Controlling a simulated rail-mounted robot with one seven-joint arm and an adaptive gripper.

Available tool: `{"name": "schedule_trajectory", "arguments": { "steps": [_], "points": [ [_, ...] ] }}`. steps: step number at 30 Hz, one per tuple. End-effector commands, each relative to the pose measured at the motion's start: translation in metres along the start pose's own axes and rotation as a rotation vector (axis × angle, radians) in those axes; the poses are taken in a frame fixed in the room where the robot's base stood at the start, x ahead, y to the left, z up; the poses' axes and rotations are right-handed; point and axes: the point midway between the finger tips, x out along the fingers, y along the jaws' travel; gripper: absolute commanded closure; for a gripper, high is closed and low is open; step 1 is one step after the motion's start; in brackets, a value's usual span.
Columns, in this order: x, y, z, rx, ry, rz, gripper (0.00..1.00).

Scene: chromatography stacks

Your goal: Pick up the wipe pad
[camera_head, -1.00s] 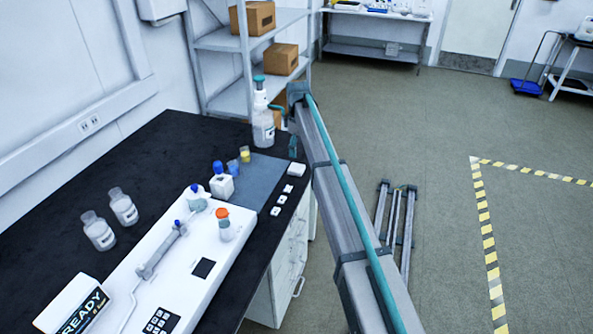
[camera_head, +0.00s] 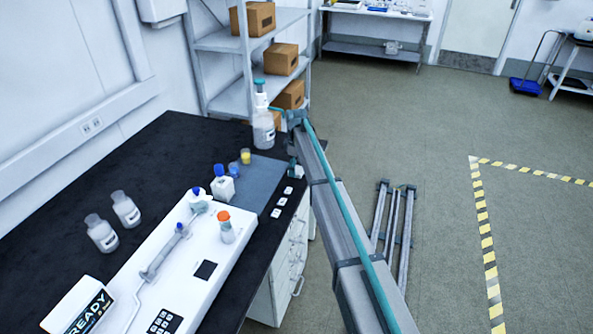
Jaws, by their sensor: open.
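The wipe pad (camera_head: 298,172) is a small white block at the right edge of the black bench, beside the grey-blue mat (camera_head: 262,172). It is partly hidden by my gripper (camera_head: 293,169), which reaches down over it from the arm's far end. The gripper is small in this view, and its fingers are hard to make out. It is open. I cannot tell whether the fingers touch the pad or stand around it.
Small white square pieces (camera_head: 282,201) lie nearer along the bench edge. A wash bottle (camera_head: 263,130) stands just behind the gripper.

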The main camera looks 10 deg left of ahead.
Motion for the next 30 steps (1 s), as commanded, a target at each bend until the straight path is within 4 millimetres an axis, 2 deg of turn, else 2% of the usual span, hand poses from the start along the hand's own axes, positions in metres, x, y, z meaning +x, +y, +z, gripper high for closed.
{"name": "schedule_trajectory", "arguments": {
  "steps": [9,15,18,30],
  "points": [
    [0.007,0.0,0.0,0.0,0.001,0.001,0.1],
    [0.0069,-0.0001,0.0,0.0,0.0,0.001,0.43],
    [0.0069,-0.0001,0.0,0.0,0.0,0.001,0.56],
    [0.0044,0.0,-0.0001,0.0,0.001,0.001,0.57]
  ]
}}
